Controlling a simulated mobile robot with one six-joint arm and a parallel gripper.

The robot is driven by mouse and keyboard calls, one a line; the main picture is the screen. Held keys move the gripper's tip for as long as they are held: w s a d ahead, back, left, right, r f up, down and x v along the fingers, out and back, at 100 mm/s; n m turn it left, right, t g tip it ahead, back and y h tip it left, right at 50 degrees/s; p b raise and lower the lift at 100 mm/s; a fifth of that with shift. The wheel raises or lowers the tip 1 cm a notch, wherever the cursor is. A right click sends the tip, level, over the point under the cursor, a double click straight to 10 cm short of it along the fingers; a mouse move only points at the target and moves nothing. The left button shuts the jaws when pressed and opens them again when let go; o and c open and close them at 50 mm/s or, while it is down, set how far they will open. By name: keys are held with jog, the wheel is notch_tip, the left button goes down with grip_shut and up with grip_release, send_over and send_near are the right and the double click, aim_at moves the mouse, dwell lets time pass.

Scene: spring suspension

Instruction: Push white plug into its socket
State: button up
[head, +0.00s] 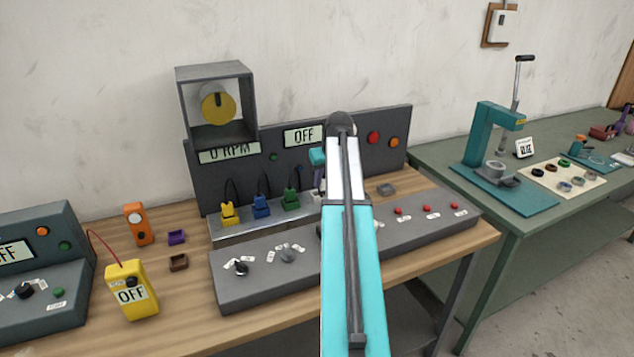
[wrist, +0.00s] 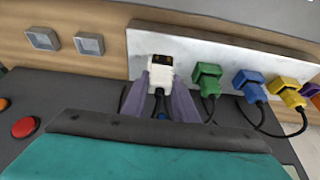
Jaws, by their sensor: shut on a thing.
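The white plug (wrist: 160,69) is between the two grey-purple fingers of my gripper (wrist: 160,86) in the wrist view. The gripper is shut on its cable side. The plug's far end, with a dark and yellowish part, lies over the pale socket strip (wrist: 210,50). I cannot tell how deep it sits; its socket is covered. In the head view, my arm hides most of the plug and gripper; the strip (head: 262,227) shows to the left. Green (wrist: 207,78), blue (wrist: 248,84) and yellow (wrist: 289,91) plugs stand in a row beside the white one.
Black cables run from the plugs to the dark panel (head: 347,145) behind. A grey control box (head: 265,290) with knobs and red buttons lies in front. Two square grey pieces (wrist: 65,41) lie beside the strip. A yellow meter (head: 131,290) stands left on the wooden bench.

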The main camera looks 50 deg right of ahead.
jog(key=shift+w+d+f+p, duration=0.15)
jog(key=shift+w+d, duration=0.15)
jog(key=shift+w, duration=0.5)
jog(key=shift+w+d+p, duration=0.15)
jog(key=shift+w+d, duration=0.15)
jog(key=shift+w, duration=0.5)
jog(key=shift+w+d, duration=0.2)
jog(key=shift+w, duration=0.25)
jog(key=shift+w+f+p, duration=0.15)
jog(key=shift+w+p, duration=0.05)
jog(key=shift+p, duration=0.15)
jog(key=shift+f+p, duration=0.55)
jog(key=shift+f, duration=1.1)
jog(key=shift+f, duration=0.15)
jog(key=o, duration=1.1)
jog(key=shift+c, duration=0.2)
jog(key=shift+b+v, duration=1.25)
jog(key=shift+v, duration=4.9)
